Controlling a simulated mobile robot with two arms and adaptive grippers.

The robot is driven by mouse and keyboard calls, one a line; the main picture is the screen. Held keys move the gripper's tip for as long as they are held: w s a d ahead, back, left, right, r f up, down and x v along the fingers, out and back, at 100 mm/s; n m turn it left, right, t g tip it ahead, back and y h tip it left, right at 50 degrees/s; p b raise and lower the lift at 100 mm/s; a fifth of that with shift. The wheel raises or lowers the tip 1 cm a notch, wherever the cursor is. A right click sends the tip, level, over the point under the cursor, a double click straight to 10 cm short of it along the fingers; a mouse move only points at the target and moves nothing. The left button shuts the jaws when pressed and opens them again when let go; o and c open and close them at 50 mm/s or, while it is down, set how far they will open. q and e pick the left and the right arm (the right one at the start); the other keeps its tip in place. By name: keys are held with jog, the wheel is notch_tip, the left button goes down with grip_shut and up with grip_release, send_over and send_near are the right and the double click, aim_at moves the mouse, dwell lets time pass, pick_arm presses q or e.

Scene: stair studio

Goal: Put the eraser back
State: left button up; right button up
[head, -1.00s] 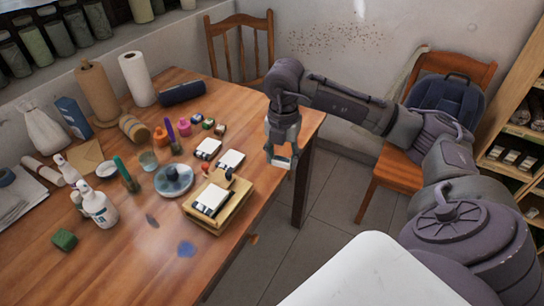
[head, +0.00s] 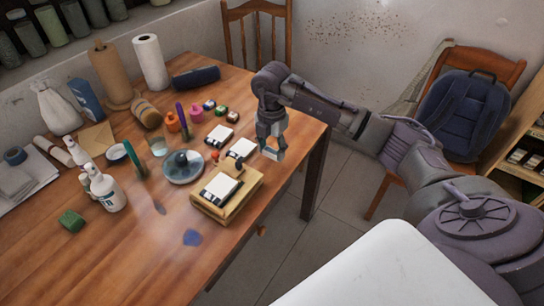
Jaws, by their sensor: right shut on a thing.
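My right gripper (head: 272,140) points down over the right edge of the wooden table and is shut on a small pale block (head: 273,154). The block looks like the eraser, white with a bluish tint; the fingers hide part of it. It hangs just right of a white-topped dark pad (head: 241,148) and appears apart from it. A similar pad (head: 220,134) lies behind, and another (head: 221,187) sits on a yellowish wooden block (head: 248,197) in front. My left gripper is not in view.
A round grey dish (head: 184,171) with a dark knob stands left of the wooden block. The front of the table is mostly clear.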

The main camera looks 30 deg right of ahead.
aim_at(272, 151)
notch_tip(272, 151, down, 4)
jog(key=shift+r, duration=0.25)
jog(key=shift+f, duration=0.1)
jog(key=shift+f, duration=0.1)
jog(key=o, duration=1)
jog(key=shift+r, duration=0.2)
notch_tip(272, 151, up, 12)
jog(key=shift+f, duration=0.1)
jog(key=shift+s, duration=0.1)
